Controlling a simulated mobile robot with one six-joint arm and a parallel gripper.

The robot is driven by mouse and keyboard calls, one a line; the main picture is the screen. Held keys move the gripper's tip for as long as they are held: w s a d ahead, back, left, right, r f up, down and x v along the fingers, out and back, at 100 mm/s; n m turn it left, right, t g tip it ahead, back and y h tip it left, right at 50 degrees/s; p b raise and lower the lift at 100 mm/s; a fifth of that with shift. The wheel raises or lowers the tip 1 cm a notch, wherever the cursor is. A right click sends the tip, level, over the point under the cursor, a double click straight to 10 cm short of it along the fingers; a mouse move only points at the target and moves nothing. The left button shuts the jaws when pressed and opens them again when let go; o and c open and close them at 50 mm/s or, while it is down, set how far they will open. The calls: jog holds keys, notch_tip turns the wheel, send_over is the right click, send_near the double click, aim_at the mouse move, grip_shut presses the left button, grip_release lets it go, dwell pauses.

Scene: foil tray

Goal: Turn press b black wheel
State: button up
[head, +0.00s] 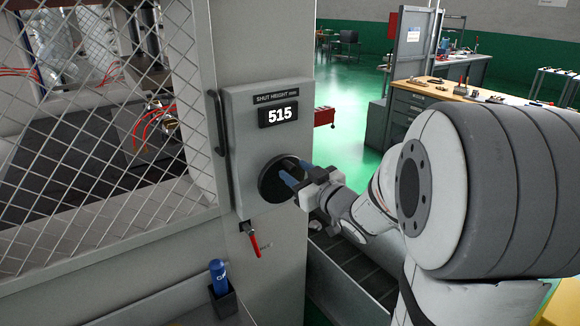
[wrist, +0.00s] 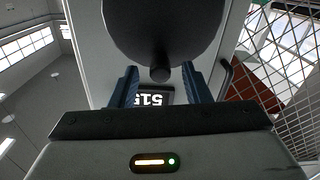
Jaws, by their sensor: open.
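The black wheel (head: 268,183) is mounted on the front of a grey press panel (head: 238,130), below a display (head: 278,115) reading 515 under a "SHUT HEIGHT mm" label. My gripper (head: 290,172) is at the wheel's right side, its blue fingers reaching to the wheel face and covering part of it. In the wrist view the wheel (wrist: 165,25) fills the top. A small black knob (wrist: 160,73) on it sits between the two open fingers (wrist: 160,82), with a gap on each side. I cannot tell how deep the fingers reach along the knob.
A red-handled lever (head: 254,243) hangs just below the wheel. A black handle (head: 219,122) and mesh guard (head: 90,130) are to the left. A blue bottle (head: 218,272) stands in a holder below. A workbench (head: 430,100) is behind, with open green floor before it.

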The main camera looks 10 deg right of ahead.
jog(key=shift+x, duration=1.1)
jog(key=shift+s, duration=0.1)
grip_shut()
